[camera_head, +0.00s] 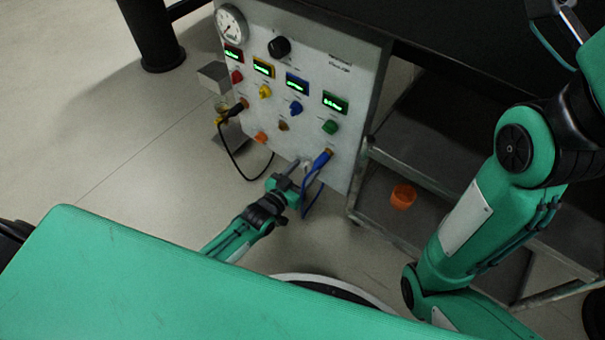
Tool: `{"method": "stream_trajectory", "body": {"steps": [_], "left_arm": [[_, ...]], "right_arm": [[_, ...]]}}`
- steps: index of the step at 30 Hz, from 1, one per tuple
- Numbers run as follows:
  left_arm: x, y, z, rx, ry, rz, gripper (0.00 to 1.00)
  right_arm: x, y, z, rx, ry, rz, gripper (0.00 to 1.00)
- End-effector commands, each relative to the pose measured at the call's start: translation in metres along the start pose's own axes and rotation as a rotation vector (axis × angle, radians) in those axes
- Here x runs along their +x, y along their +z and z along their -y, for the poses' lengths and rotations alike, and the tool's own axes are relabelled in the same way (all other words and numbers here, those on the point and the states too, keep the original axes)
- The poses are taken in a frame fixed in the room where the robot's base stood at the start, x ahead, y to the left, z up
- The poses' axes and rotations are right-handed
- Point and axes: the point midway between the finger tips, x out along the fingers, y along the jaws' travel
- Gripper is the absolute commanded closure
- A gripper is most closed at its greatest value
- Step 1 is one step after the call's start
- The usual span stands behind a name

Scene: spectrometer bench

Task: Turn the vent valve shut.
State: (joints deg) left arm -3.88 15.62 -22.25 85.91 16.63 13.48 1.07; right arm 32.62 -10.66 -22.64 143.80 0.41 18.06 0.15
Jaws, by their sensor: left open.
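The grey instrument panel (345,75) stands upright at the top centre. It carries a row of coloured knobs: red (237,76), yellow (265,91), blue (296,108) and green (330,127). Lower are an orange knob (262,137) and a small brown one (283,125). A brass fitting (222,107) is at the left edge. I cannot tell which of these is the vent valve; no label is readable. My left gripper (291,173) is open at the panel's lower edge, beside the blue cable plug (321,159). Its fingertips are too small to show contact. My right gripper is out of view.
A black cable (231,152) and a blue cable (306,201) hang off the panel. A round gauge (231,25) and a black knob (279,47) are higher up. An orange cup (402,196) sits on the cart shelf (388,221) at right.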

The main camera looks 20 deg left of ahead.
Motion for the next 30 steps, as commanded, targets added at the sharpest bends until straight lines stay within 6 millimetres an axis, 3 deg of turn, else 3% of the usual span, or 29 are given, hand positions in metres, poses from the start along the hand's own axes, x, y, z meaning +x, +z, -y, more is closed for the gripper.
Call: {"method": "stream_trajectory", "body": {"steps": [7, 14, 23, 30], "left_arm": [[0.001, 0.0, 0.0, 0.0, 0.0, 0.0, 0.47], [0.001, 0.0, 0.0, 0.0, 0.0, 0.0, 0.92], [0.0, -0.001, 0.0, -0.03, 0.0, 0.001, 0.92], [0.001, -0.003, 0.001, -0.152, 0.0, 0.002, 0.92]], "right_arm": [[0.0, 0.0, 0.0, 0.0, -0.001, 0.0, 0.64], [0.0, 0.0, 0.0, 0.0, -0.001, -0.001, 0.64], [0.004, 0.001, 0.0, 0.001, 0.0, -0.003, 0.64], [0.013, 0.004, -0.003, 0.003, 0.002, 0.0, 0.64]]}}
